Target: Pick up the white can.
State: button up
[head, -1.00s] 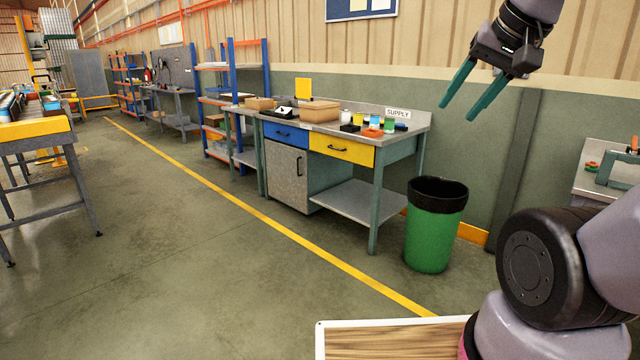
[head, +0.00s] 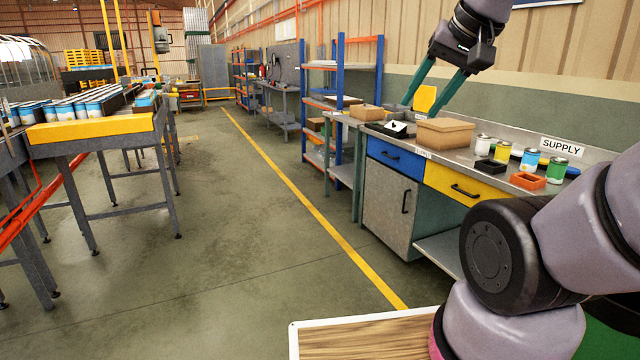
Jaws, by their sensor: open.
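The white can (head: 483,145) stands upright on the steel top of the supply bench, at the left end of a short group of cans. My gripper (head: 427,97) hangs open and empty high in the picture, with its two green fingers pointing down and left. In the picture it lies above and left of the can, over the cardboard box; its true distance from the bench is hard to judge. Nothing hides the can.
Beside the white can stand a yellow can (head: 502,151), a blue can (head: 529,159) and a green can (head: 556,170). An orange tray (head: 527,181) and a cardboard box (head: 445,132) are near. A roller conveyor (head: 90,131) stands left. The floor between is clear.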

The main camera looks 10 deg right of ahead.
aim_at(483, 141)
jog(key=i+z, duration=0.15)
jog(key=i, duration=0.35)
jog(key=i+j+z, duration=0.15)
jog(key=i, duration=0.35)
jog(key=i+j+z, duration=0.15)
jog(key=i, duration=0.35)
jog(key=i+l+z, duration=0.25)
jog(key=i+z, duration=0.25)
jog(key=i, duration=0.35)
jog(key=i+j+z, duration=0.1)
jog(key=i+z, duration=0.35)
jog(key=i, duration=0.4)
jog(key=i+u, duration=0.1)
jog(key=i, duration=0.15)
